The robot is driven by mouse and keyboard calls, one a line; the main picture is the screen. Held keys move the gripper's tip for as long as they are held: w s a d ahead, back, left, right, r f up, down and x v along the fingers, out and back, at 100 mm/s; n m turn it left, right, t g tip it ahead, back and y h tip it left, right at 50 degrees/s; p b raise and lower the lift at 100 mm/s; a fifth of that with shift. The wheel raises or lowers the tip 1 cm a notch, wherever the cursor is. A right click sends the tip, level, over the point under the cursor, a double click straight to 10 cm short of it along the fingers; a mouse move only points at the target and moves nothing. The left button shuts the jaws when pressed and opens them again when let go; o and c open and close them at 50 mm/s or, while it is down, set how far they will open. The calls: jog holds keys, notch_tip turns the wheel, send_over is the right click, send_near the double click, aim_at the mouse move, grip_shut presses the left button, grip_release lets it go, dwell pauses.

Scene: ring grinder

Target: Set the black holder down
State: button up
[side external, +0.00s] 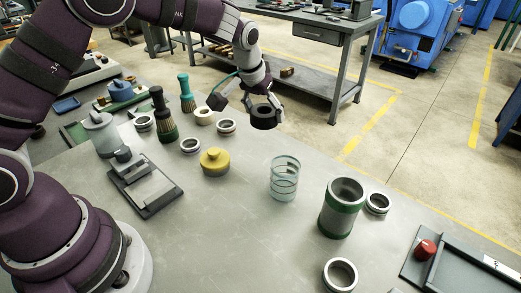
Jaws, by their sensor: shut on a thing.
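The black holder (264,117) is a short, dark, ring-like piece in the side external view, near the far edge of the grey table. My gripper (258,103) is above it and shut on it. The holder appears to be held above the tabletop, though its exact height cannot be told from this one view. The fingertips are small and partly merge with the dark holder.
A yellow lidded pot (214,162), a clear glass (285,178) and a green-banded metal cylinder (341,208) stand on the table (235,240). Several metal rings and two brushes stand left of the holder. A panel with a red knob (425,249) lies right.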

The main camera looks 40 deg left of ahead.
jog(key=s+d+m, duration=0.2)
jog(key=s+d, duration=0.1)
jog(key=d, duration=0.4)
jog(key=m+h, duration=0.4)
jog(key=m, duration=0.4)
send_over(267, 275)
jog(key=f, duration=0.2)
jog(key=shift+g, duration=0.4)
jog(key=f, duration=0.5)
jog(key=s+f, duration=0.1)
jog(key=f, duration=0.1)
jog(key=shift+a+f, duration=0.3)
jog(key=shift+a, duration=0.05)
jog(key=shift+f, duration=0.15)
jog(key=o, duration=1.2)
